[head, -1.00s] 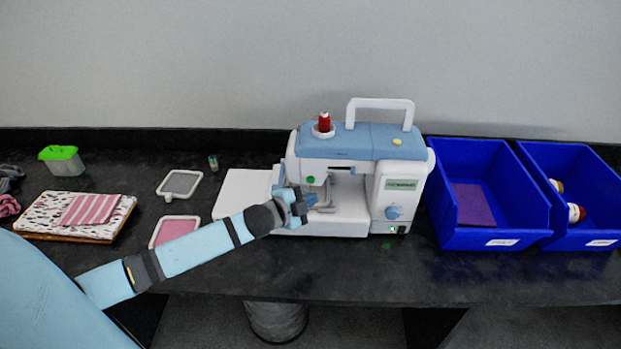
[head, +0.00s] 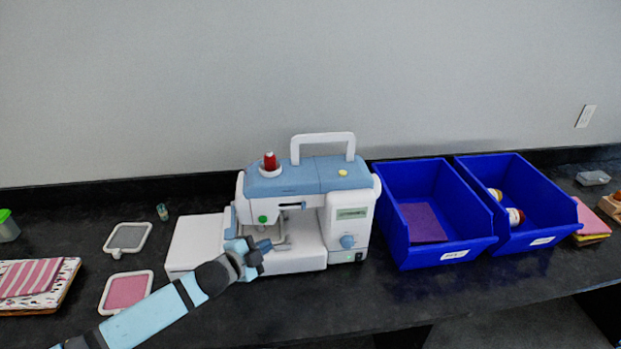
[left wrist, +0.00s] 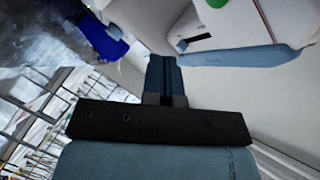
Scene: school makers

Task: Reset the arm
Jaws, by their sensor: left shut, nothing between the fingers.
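My left arm comes in from the lower left in the head view. Its gripper (head: 262,246) is in front of the sewing machine (head: 318,178), near the needle area at the machine's left side. In the left wrist view the gripper (left wrist: 164,62) shows its fingers together with nothing between them. Parts of the white and blue machine (left wrist: 235,30) fill the right of that view. Whether the gripper touches the machine cannot be told. My right gripper is not in view.
Two blue bins (head: 436,258) (head: 545,238) stand right of the machine, one with a purple cloth (head: 422,222), the other with spools (head: 515,216). A grey framed pad (head: 127,237) and a pink one (head: 125,291) lie to the left. The counter (head: 400,300) in front is clear.

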